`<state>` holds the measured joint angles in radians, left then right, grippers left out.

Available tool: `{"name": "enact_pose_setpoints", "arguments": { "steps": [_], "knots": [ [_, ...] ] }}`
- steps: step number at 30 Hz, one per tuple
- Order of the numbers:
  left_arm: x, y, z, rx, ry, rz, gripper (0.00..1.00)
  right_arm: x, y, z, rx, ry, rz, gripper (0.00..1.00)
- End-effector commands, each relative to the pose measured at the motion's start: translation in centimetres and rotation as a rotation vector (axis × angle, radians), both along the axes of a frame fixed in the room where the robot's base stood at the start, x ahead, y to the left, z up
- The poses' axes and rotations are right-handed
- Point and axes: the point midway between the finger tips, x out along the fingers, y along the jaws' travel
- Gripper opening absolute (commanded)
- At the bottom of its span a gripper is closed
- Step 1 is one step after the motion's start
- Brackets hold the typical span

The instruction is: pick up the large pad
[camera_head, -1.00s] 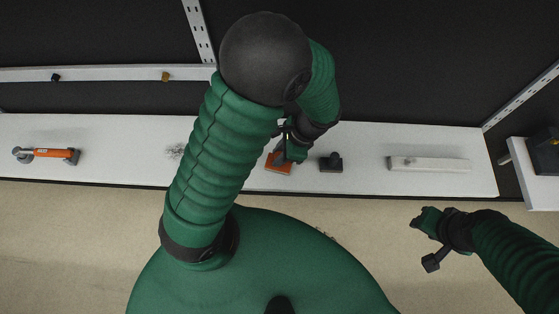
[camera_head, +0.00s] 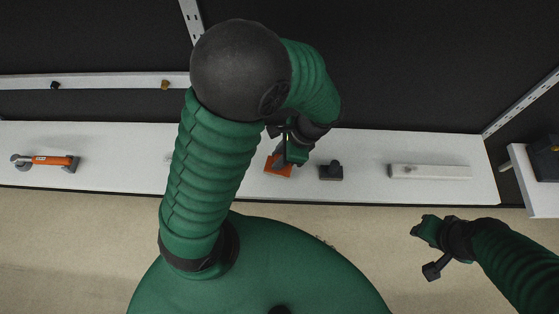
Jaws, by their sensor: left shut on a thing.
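An orange pad (camera_head: 273,168) with a dark grip on top is at the middle of the white shelf (camera_head: 375,191), seen from above. I take it to be the large pad. My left gripper (camera_head: 286,157) is shut on its grip, which the fingers partly hide. I cannot tell whether the pad touches the shelf. A smaller dark pad (camera_head: 331,173) with a knob stands just to its right, apart from it. My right gripper (camera_head: 424,231) is in front of the shelf, away from both pads; its jaws are too unclear to read.
An orange and grey tool (camera_head: 50,160) lies at the shelf's far left. A long white block (camera_head: 430,171) lies to the right. A dark box (camera_head: 546,158) stands at the right edge. A narrow upper rail (camera_head: 110,81) runs behind on the left.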

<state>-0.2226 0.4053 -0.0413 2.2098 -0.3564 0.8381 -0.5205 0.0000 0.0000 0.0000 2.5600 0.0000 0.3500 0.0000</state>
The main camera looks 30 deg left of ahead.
Motion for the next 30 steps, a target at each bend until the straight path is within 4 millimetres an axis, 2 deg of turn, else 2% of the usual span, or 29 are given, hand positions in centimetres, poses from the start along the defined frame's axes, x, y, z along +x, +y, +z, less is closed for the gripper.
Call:
{"name": "enact_pose_setpoints", "arguments": {
  "steps": [5, 15, 18, 22, 30],
  "knots": [
    [-1.4, -3.1, 0.4, -0.002, -0.001, -0.006, 0.00, 0.0, 0.0, -1.1, 0.000, 0.000, 0.000, 0.36],
    [-5.5, -11.4, 1.3, -0.002, -0.001, -0.006, 0.00, 0.0, 0.0, -2.9, 0.000, 0.000, 0.000, 0.36],
    [-6.4, -13.0, 1.6, -0.001, 0.000, -0.004, 0.00, 0.0, 0.0, -3.2, 0.000, 0.000, 0.000, 0.36],
    [-6.9, -14.2, 1.8, 0.000, 0.000, -0.002, 0.00, 0.0, 0.0, -3.3, 0.000, 0.000, 0.000, 0.36],
    [-7.0, -14.4, 1.9, 0.000, 0.000, 0.000, 0.00, 0.0, 0.0, -3.2, 0.000, 0.000, 0.000, 0.36]
  ]
}}
